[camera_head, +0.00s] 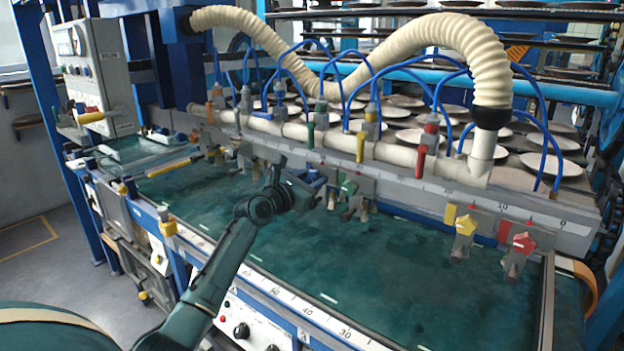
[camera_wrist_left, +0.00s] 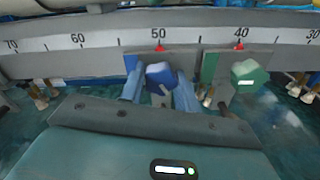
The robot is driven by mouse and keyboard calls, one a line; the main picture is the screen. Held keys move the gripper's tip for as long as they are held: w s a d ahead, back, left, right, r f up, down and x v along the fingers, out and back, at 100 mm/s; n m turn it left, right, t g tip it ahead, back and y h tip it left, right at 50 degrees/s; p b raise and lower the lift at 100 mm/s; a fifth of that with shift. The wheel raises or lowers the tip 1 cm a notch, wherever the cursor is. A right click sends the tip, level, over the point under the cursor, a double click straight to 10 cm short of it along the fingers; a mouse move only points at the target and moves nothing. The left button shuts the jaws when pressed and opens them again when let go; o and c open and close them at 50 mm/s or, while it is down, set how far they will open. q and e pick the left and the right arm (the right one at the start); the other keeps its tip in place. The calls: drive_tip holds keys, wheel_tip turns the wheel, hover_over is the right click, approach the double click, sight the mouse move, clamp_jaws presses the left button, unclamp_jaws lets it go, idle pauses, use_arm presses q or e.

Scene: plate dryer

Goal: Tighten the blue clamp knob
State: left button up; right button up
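The blue clamp knob (camera_wrist_left: 160,75) sits on the front of the scale rail, below the 50 mark, in the left wrist view. My left gripper (camera_wrist_left: 158,92) is open, with one finger on each side of the knob. The fingers look slightly apart from it, though contact is hard to judge. In the head view, my left gripper (camera_head: 305,180) reaches the rail from the front and largely hides the blue clamp. My right gripper is not in view.
A green clamp knob (camera_wrist_left: 248,76) sits close to the right of the blue one. Yellow (camera_head: 465,225) and red (camera_head: 523,243) clamp knobs are farther right along the rail (camera_head: 440,205). A cream pipe (camera_head: 340,140) with valves runs above. The green bed (camera_head: 400,270) is clear in front.

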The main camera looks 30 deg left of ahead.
use_arm(q)
drive_tip(key=c, duration=0.4)
drive_tip(key=shift+c, duration=0.2)
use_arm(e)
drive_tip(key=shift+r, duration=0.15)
use_arm(q)
drive_tip(key=m, duration=0.3)
drive_tip(key=shift+p, duration=0.4)
drive_tip(key=m, duration=0.5)
drive_tip(key=shift+a+m, duration=0.1)
drive_tip(key=shift+m, duration=0.2)
drive_tip(key=m, duration=0.3)
drive_tip(key=shift+m, duration=0.3)
drive_tip(key=m+b, duration=0.1)
drive_tip(key=m, duration=0.5)
drive_tip(key=shift+r, duration=0.1)
drive_tip(key=m+b, duration=0.1)
drive_tip(key=m, duration=0.4)
drive_tip(key=shift+r, duration=0.1)
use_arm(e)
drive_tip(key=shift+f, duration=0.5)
use_arm(q)
drive_tip(key=shift+m, duration=0.5)
